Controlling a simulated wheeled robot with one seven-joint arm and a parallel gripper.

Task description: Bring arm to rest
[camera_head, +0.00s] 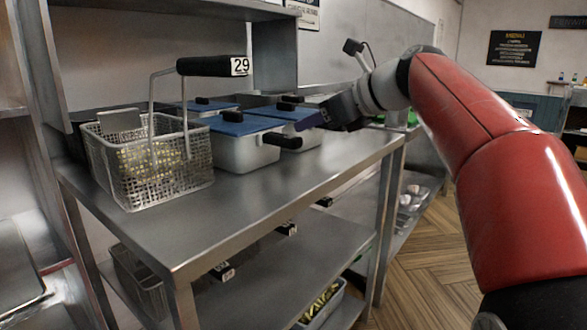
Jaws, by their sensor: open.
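My red arm (480,130) reaches in from the right and bends over toward the steel table. My gripper (312,121) is at its end, dark, pointing left and down near the blue-lidded containers. Its fingertips are small and hard to make out against the blue lids. I see nothing held in it. Whether it touches a lid cannot be told from this view.
A wire fry basket (150,165) with a black handle marked 29 stands on the steel table (250,200). Blue-lidded containers (245,150) stand beside it. More baskets sit on the lower shelf (280,275). The wooden floor (430,265) at right is clear.

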